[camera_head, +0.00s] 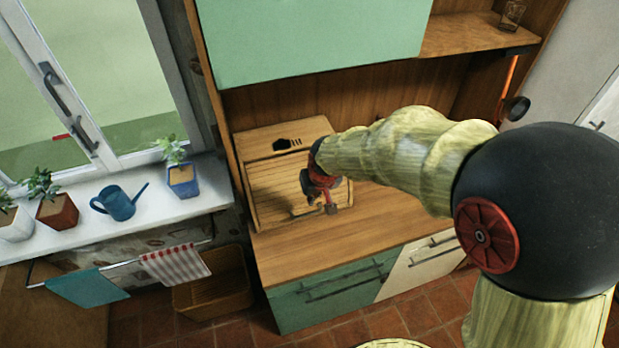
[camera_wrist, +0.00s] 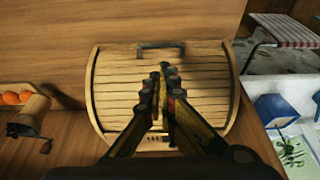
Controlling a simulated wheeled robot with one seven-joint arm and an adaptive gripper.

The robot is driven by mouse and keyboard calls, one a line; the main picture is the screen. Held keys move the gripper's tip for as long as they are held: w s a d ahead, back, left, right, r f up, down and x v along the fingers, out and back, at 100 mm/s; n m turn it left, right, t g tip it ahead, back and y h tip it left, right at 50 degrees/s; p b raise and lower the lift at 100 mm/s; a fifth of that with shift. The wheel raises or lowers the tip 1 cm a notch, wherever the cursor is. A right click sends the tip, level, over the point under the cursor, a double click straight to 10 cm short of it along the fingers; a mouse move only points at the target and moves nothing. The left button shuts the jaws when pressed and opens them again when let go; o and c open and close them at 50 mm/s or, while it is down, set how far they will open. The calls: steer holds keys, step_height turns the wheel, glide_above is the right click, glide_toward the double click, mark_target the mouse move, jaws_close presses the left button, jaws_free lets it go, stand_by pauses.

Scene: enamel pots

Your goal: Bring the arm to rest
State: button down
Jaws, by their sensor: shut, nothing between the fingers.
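My gripper (camera_head: 330,207) hangs at the end of my arm, over the front of the wooden bread box (camera_head: 262,187) on the counter. The bread box has a slatted front and a dark handle, and its front looks closed. In the wrist view the gripper (camera_wrist: 164,70) is shut and empty, its fingertips together in front of the slats of the bread box (camera_wrist: 110,90), just short of the handle (camera_wrist: 161,48). I cannot tell whether the fingertips touch the slats. My arm covers part of the counter in the head view.
The counter (camera_head: 330,245) is clear in front. A coffee grinder (camera_wrist: 30,118) and oranges (camera_wrist: 18,97) stand beside the bread box. At the left are a windowsill with a watering can (camera_head: 119,203) and potted plants, and a towel rail. A green cabinet (camera_head: 310,40) hangs above.

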steer(key=shift+s, duration=0.15)
steer(key=s+d+r+m+b, duration=0.1)
steer(key=s+d+r, duration=0.3)
steer(key=s, duration=0.4)
steer(key=s+d+r+m+t+b, duration=0.1)
steer(key=s+d+r+b, duration=0.1)
steer(key=s+d+r, duration=0.3)
steer(key=s+d+r+m+h+b, duration=0.1)
steer(key=s+d+r, duration=0.3)
steer(key=s, duration=0.7)
steer(key=shift+d+r+t+b, duration=0.15)
steer(key=shift+d+t+b, duration=0.15)
steer(key=shift+d+b, duration=0.7)
